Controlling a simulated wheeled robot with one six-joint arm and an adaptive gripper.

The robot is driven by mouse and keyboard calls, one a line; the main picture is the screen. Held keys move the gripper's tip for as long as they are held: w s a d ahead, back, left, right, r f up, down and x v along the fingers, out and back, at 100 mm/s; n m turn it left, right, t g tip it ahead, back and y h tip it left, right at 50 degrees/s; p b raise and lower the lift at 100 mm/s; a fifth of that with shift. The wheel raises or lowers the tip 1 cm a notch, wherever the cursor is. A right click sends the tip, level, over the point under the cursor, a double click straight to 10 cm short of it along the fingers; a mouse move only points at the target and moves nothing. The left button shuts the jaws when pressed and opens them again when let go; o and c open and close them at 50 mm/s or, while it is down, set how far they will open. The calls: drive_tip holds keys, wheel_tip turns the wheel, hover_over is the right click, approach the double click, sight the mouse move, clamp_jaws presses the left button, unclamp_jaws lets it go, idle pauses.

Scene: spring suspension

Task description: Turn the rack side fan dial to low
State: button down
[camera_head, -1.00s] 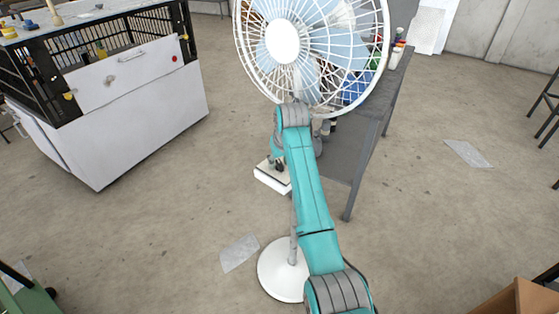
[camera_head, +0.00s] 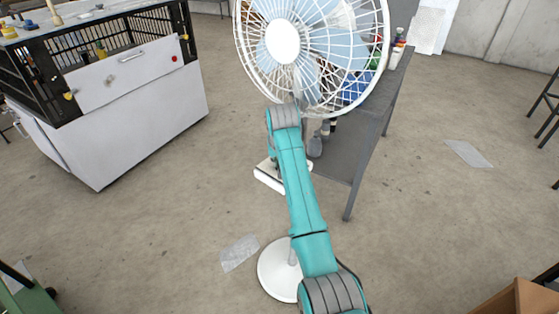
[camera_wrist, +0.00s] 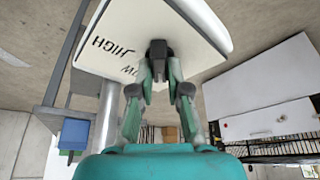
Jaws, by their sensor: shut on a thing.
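The white rack side fan (camera_head: 282,42) stands beside a grey rack, on a pole with a round white base (camera_head: 279,268). Its white control box (camera_head: 268,179) is partly hidden behind my arm. In the wrist view the box's panel (camera_wrist: 185,30) appears upside down, with "HIGH" and a partly covered label ending in "OW". The black fan dial (camera_wrist: 158,52) sits on this panel. My gripper (camera_wrist: 160,78) is shut on the dial, one finger on each side. Its fingers hide part of the panel and of the dial, so the dial's setting is unclear.
The grey rack (camera_head: 345,165) with bottles stands close behind the fan on the right. A white cabinet with a black cage (camera_head: 125,110) stands at left. A cardboard box (camera_head: 522,298) is at lower right. Floor between them is mostly clear.

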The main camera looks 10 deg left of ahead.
drive_tip(key=m+h, duration=0.1)
drive_tip(key=m, duration=0.3)
drive_tip(key=shift+m+h, duration=0.3)
drive_tip(key=shift+h, duration=0.1)
drive_tip(key=shift+m+g+h, duration=0.3)
drive_tip(key=shift+m+h, duration=0.4)
drive_tip(key=shift+m, duration=1.3)
drive_tip(key=c, duration=1.1)
unclamp_jaws()
drive_tip(key=shift+c, duration=0.2)
drive_tip(key=v, duration=1.2)
drive_tip(key=shift+s+a+f, duration=0.1)
drive_tip(key=shift+s+a, duration=0.05)
